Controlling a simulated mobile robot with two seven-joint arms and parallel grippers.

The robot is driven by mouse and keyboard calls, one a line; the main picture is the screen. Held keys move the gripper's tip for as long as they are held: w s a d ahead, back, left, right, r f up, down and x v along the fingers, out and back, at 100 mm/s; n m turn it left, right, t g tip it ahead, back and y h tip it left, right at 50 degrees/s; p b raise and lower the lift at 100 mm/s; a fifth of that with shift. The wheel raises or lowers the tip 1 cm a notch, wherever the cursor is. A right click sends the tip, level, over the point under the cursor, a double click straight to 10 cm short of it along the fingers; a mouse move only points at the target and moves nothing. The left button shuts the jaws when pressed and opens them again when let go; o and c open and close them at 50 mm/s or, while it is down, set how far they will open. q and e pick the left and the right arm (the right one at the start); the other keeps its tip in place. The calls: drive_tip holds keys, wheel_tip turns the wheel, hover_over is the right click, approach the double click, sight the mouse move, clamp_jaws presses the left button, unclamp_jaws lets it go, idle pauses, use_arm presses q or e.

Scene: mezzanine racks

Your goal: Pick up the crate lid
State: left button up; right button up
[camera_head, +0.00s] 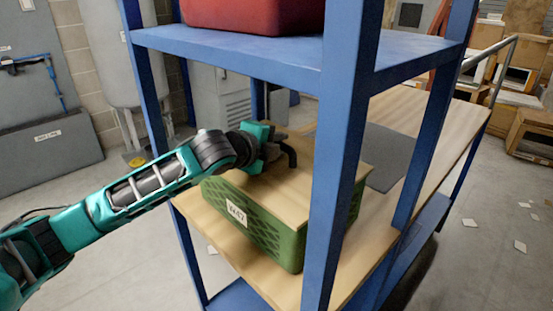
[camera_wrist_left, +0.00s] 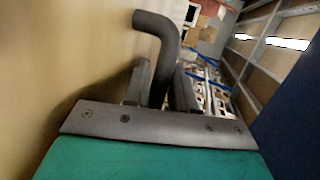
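The crate lid (camera_head: 287,192) is a flat light-wood board lying on top of a green crate (camera_head: 289,243) with latticed sides and a white label. A dark bent handle (camera_head: 291,155) stands on the lid. My left gripper (camera_head: 275,147) is at this handle, low over the lid's far part. In the left wrist view, the dark handle (camera_wrist_left: 158,24) passes between the fingers of my left gripper (camera_wrist_left: 164,80), which look close against it on both sides. The lid's pale wood (camera_wrist_left: 60,60) fills the left of that view. My right gripper is not in view.
The crate stands on the wooden shelf (camera_head: 408,165) of a blue rack. A blue upright (camera_head: 340,130) is just right of the crate, and the upper shelf (camera_head: 300,55) carries a red crate (camera_head: 255,15). A grey mat (camera_head: 385,150) lies behind.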

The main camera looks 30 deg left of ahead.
use_arm(q)
clamp_jaws()
